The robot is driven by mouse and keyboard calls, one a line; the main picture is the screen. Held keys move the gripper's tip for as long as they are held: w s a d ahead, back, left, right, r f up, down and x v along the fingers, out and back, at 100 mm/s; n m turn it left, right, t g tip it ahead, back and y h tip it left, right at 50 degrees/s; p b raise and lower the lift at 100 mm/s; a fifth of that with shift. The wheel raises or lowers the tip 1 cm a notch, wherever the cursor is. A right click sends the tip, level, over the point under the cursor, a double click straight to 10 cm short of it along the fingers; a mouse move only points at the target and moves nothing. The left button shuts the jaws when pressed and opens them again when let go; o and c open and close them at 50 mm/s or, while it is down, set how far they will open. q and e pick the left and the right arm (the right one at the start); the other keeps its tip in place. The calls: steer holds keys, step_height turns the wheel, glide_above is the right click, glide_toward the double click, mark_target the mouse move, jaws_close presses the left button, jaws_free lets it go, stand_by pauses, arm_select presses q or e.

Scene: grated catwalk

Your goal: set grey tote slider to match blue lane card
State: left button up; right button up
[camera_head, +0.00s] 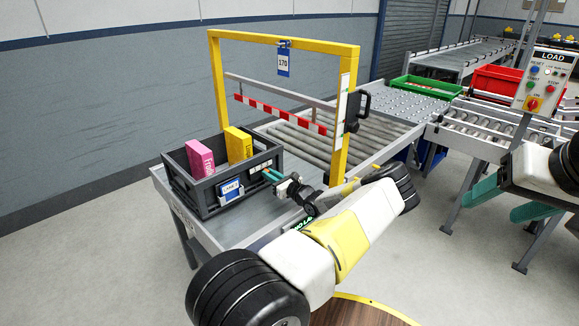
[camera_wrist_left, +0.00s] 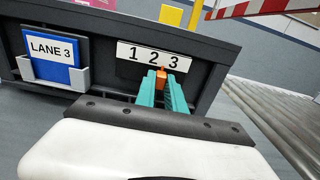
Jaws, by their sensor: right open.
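The grey tote (camera_head: 206,202) stands on the conveyor's near end. The blue lane card (camera_head: 230,189) on its front reads "LANE 3" in the left wrist view (camera_wrist_left: 52,58). Right of the card is a white strip (camera_wrist_left: 142,55) marked 1, 2, 3. The orange slider tab (camera_wrist_left: 161,77) sits just below the strip, about between the 2 and the 3. My left gripper (camera_wrist_left: 161,84) has its teal fingers on both sides of the tab, close together and shut on it; it also shows in the head view (camera_head: 269,174). My right gripper (camera_head: 510,200) is open and empty at the right.
A pink box (camera_head: 200,158) and a yellow box (camera_head: 238,145) stand in the tote. A yellow gate frame (camera_head: 283,42) with a striped bar (camera_head: 280,114) spans the rollers behind it. A LOAD control panel (camera_head: 547,82) stands at the right, near my right arm.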

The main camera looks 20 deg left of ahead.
arm_select(q)
steer(key=shift+c, duration=0.7)
steer(key=shift+w+d, duration=0.3)
steer(key=shift+w, duration=0.4)
steer(key=o, duration=0.7)
steer(key=shift+v, duration=3.5)
